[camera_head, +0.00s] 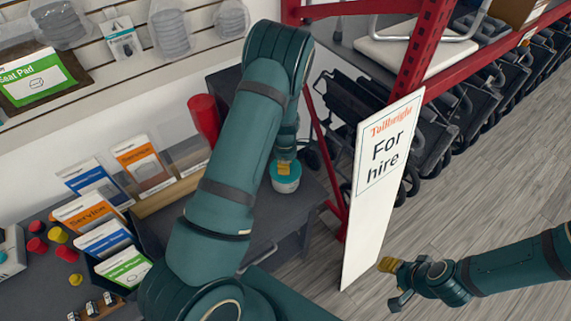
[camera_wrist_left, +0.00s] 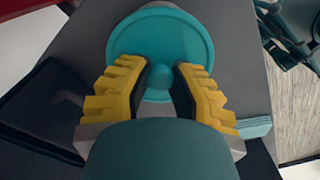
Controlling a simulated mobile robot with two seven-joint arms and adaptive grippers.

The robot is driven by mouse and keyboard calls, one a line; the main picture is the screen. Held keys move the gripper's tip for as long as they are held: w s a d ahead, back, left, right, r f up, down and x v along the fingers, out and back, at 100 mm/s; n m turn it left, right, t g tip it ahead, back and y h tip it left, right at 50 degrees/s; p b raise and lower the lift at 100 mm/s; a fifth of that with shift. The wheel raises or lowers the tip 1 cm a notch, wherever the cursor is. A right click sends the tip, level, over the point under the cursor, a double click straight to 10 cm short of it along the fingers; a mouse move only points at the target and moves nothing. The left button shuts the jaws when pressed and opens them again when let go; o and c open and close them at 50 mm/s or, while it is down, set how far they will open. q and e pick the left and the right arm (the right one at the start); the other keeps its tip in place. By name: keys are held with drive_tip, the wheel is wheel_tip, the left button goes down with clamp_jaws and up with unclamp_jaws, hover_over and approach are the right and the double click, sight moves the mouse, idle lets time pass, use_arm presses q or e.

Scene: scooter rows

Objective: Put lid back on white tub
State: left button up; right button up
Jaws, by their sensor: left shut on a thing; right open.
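The white tub (camera_head: 287,187) stands on the dark counter in the head view, below my left gripper, partly hidden by my arm. The teal round lid (camera_wrist_left: 160,35) is under the left gripper in the left wrist view, and it also shows at the tub's top in the head view (camera_head: 292,178). My left gripper (camera_wrist_left: 160,76) is shut on the lid's knob, between its yellow fingers. I cannot tell whether the lid rests on the tub or hangs just above it. My right gripper (camera_head: 392,282) is open and empty, over the floor at the right.
A white "For hire" sign (camera_head: 378,185) stands right of the counter (camera_head: 268,222). A red cylinder (camera_head: 204,117) and a leaflet rack (camera_head: 172,192) are to the left. A red-framed shelf (camera_head: 412,65) is behind the sign.

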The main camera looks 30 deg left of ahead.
use_arm(q)
drive_tip(key=o, duration=1.5)
drive_tip(key=shift+c, duration=0.2)
drive_tip(key=shift+r, duration=0.1)
drive_tip(key=shift+r+p, duration=2.7)
drive_tip(key=shift+r, duration=0.75)
clamp_jaws()
